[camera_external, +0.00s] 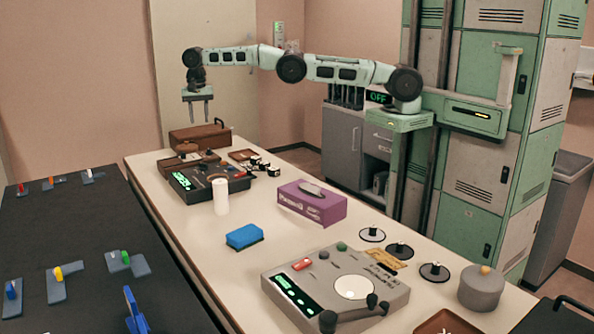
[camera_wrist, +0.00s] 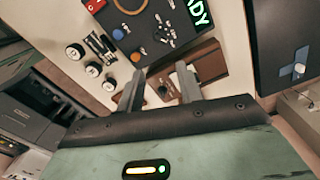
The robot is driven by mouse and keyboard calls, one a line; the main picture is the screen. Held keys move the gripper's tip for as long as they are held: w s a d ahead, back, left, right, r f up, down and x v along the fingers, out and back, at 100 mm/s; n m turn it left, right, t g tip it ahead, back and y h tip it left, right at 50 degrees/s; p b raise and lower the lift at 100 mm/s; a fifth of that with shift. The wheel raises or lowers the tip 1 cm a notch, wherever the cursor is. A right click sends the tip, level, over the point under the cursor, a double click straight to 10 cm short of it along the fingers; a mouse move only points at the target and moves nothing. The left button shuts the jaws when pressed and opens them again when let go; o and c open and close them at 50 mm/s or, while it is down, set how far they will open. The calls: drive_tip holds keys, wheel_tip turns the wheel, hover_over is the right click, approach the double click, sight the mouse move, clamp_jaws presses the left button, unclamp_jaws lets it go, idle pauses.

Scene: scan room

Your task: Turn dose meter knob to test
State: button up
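I cannot tell by label which device is the dose meter. A brown case with small dark parts on top (camera_external: 188,161) lies toward the far end of the white table. Its brown surface shows between and beyond my fingers in the wrist view (camera_wrist: 207,58), with a small dark round part (camera_wrist: 162,90) between the fingers. My gripper (camera_external: 198,123) hangs pointing down, above the far end of the table. In the wrist view my gripper (camera_wrist: 160,70) has its two fingers apart, with nothing held. No test marking is readable.
A black device with a green display (camera_external: 210,181) stands beside the brown case; its display reads partly "ADY" in the wrist view (camera_wrist: 198,12). A brown box with a handle (camera_external: 200,137) is behind. A white cylinder (camera_external: 220,196), purple box (camera_external: 310,203) and grey console (camera_external: 336,286) stand nearer.

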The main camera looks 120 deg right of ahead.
drive_tip(key=n+b, duration=0.2)
drive_tip(key=n, duration=0.3)
drive_tip(key=n+b, duration=0.2)
drive_tip(key=n, duration=0.3)
approach(204, 166)
drive_tip(key=f, duration=0.7)
drive_tip(key=shift+s+d+f, duration=0.3)
drive_tip(key=shift+f, duration=0.1)
clamp_jaws()
